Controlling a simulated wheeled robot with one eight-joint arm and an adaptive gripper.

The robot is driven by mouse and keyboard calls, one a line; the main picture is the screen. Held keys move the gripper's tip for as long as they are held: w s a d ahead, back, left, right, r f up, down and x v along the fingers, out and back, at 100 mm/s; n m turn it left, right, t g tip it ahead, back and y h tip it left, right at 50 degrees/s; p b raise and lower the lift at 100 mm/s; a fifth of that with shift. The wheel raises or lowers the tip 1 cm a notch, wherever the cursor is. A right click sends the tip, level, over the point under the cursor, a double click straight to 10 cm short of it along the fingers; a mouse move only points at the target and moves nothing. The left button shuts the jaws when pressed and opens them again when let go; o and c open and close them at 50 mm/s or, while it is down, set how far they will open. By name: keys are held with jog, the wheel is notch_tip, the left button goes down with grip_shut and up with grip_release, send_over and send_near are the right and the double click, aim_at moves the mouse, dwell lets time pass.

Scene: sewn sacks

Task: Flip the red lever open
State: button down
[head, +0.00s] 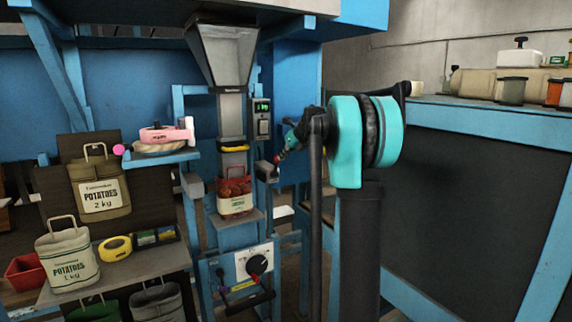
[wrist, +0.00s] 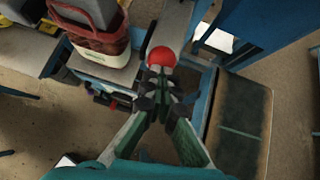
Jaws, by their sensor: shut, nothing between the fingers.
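The red lever shows its round red knob (wrist: 162,57) in the wrist view, just past my fingertips. My gripper (wrist: 158,86) is shut and empty, its fingers pointing at the knob. I cannot tell whether they touch it. The lever's arm is hidden or too small to make out. In the head view my gripper (head: 279,159) is small and partly hidden by my own arm. It is to the right of the filling column.
A red and white sack (head: 235,204) stands under the metal hopper (head: 223,50); the sack (wrist: 98,44) also shows left of the knob in the wrist view. A dial panel (head: 255,263) is below. A blue shelf (head: 160,157) and potato sacks are at left.

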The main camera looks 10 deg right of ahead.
jog(key=shift+w+a+r, duration=0.2)
jog(key=shift+w+r, duration=0.05)
jog(key=shift+w, duration=0.35)
jog(key=shift+w+a+r, duration=0.15)
jog(key=shift+w+r, duration=0.15)
jog(key=shift+w, duration=0.25)
jog(key=shift+w+a+r, duration=0.2)
jog(key=shift+w+r, duration=0.05)
jog(key=shift+w, duration=0.45)
